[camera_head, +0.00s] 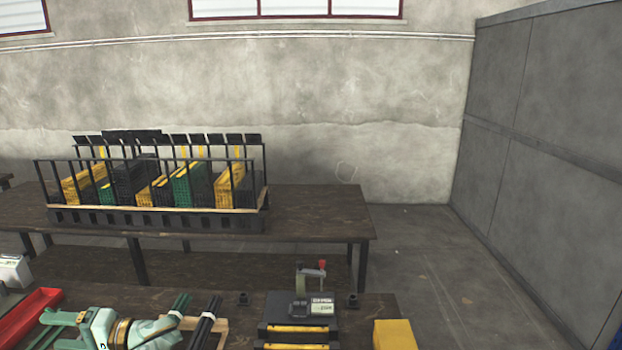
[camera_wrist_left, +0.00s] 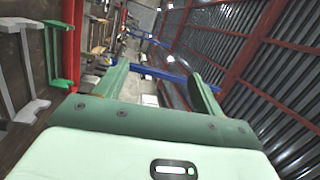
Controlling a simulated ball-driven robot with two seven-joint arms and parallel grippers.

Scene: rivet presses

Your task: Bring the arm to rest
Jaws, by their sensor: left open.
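My left gripper (camera_head: 54,331) is at the bottom left of the head view, low over the near bench, with its pale green fingers pointing left towards a red tray (camera_head: 28,312). In the left wrist view my left gripper (camera_wrist_left: 160,82) shows two green fingers spread apart with nothing between them. It is open and empty. The lower part of the arm is cut off by the frame edge. My right gripper is not in view.
The near bench holds green and black rods (camera_head: 204,326) on a wooden rack, a black press (camera_head: 297,327) and a yellow block (camera_head: 395,335). A rack of yellow, green and black bins (camera_head: 155,218) stands on the far table (camera_head: 325,205). Open floor (camera_head: 430,250) lies to the right.

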